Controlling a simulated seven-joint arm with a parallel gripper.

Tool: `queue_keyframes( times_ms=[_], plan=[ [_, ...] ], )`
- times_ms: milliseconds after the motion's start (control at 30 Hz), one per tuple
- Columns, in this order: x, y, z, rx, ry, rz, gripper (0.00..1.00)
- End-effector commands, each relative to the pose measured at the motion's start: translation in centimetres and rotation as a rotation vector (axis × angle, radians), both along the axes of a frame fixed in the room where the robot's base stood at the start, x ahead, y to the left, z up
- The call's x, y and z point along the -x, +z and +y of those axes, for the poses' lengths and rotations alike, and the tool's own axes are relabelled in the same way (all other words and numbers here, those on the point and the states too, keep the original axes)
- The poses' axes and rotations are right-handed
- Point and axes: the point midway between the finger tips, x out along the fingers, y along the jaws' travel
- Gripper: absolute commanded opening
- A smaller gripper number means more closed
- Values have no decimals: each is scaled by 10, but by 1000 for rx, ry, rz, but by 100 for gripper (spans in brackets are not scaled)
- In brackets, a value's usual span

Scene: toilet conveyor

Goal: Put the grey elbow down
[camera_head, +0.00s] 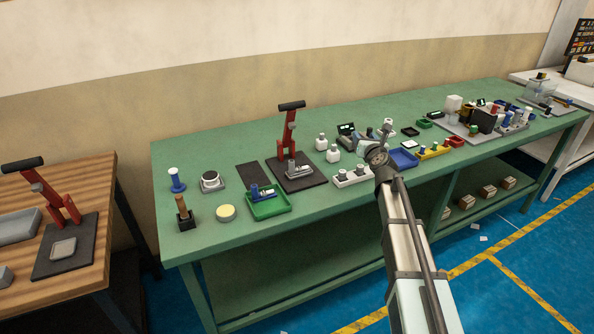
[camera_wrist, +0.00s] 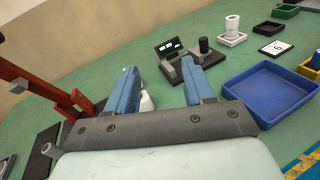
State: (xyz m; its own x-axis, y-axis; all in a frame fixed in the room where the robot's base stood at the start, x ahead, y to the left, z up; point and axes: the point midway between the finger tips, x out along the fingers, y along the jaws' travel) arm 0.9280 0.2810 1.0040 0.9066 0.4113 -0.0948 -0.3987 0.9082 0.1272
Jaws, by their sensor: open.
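My gripper (camera_wrist: 160,80) is open, with its two blue fingers apart and nothing held between them. In the head view my gripper (camera_head: 380,134) is above the middle of the green table (camera_head: 232,255). I cannot pick out a grey elbow with certainty in either view. Beyond the fingertips in the wrist view stands a dark grey fixture (camera_wrist: 178,72) with a small display (camera_wrist: 173,47) and a black knob (camera_wrist: 205,46). A white bottle (camera_wrist: 147,102) is partly hidden behind the left finger.
A blue tray (camera_wrist: 268,92) lies empty right of my gripper. White bottles (camera_head: 333,154) and a white block (camera_head: 353,178) are close by. Bare tabletop shows around the fixture.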

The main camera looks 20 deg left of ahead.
Motion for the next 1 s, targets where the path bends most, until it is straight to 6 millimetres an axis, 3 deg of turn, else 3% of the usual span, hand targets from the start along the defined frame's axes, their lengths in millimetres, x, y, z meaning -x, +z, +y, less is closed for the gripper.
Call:
queue_keyframes(
  times_ms=[100, 233, 367, 500, 700, 800, 1000],
  plan=[
    [-12, -4, 21, 29, 122, 67, 52],
    [-4, -13, 55, 77, 315, 137, 52],
    [16, -25, 83, 130, 530, 182, 52],
    [52, -32, 104, 186, 771, 190, 52],
    [101, -36, 114, 260, 1046, 143, 52],
    [115, -38, 114, 299, 1127, 111, 52],
    [118, -42, 119, 336, 1158, 61, 52]
  ],
)
